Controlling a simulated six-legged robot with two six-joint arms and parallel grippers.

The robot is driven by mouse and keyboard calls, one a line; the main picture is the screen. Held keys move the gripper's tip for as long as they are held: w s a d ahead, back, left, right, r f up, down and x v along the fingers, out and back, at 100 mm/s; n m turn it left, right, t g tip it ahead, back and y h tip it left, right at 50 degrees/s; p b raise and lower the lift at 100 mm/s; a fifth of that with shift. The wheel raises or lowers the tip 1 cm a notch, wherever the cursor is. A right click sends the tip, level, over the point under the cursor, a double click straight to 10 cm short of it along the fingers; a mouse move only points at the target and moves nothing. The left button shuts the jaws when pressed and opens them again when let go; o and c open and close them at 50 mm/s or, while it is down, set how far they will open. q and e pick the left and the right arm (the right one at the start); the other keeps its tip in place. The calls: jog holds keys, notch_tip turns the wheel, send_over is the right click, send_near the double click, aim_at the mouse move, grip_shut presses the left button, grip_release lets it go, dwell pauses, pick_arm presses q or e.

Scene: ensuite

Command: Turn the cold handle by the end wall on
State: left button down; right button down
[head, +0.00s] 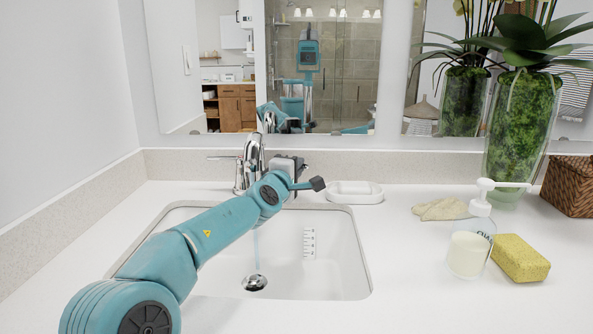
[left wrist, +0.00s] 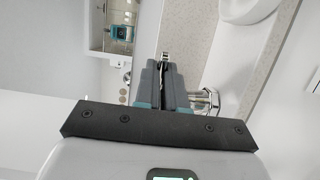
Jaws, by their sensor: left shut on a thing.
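The chrome faucet (head: 254,152) stands behind the sink, with a lever handle (head: 222,157) pointing left toward the end wall. My left gripper (head: 288,164) is just right of the spout in the head view, its fingers mostly hidden there by my own arm. In the left wrist view its fingers (left wrist: 165,65) are closed on a small chrome piece (left wrist: 164,56), which looks like a tap lever. The chrome faucet body (left wrist: 205,102) shows beside the fingers. A thin bluish stream of water (head: 257,247) runs down to the drain. My right gripper is not in view.
The white sink (head: 340,268) lies under my left arm. A soap dish (head: 355,192), a folded cloth (head: 441,209), a soap dispenser (head: 469,250), a yellow sponge (head: 520,259) and a plant vase (head: 518,130) stand to the right. The end wall (head: 62,90) bounds the left, a mirror the back.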

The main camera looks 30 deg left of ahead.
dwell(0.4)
pick_arm(q)
jog(key=c, duration=1.2)
grip_release()
jog(key=s, duration=0.5)
jog(key=s+d+b, duration=0.1)
jog(key=s, duration=0.5)
jog(key=s+d+b, duration=0.1)
jog(key=s, duration=0.4)
jog(key=shift+s, duration=0.15)
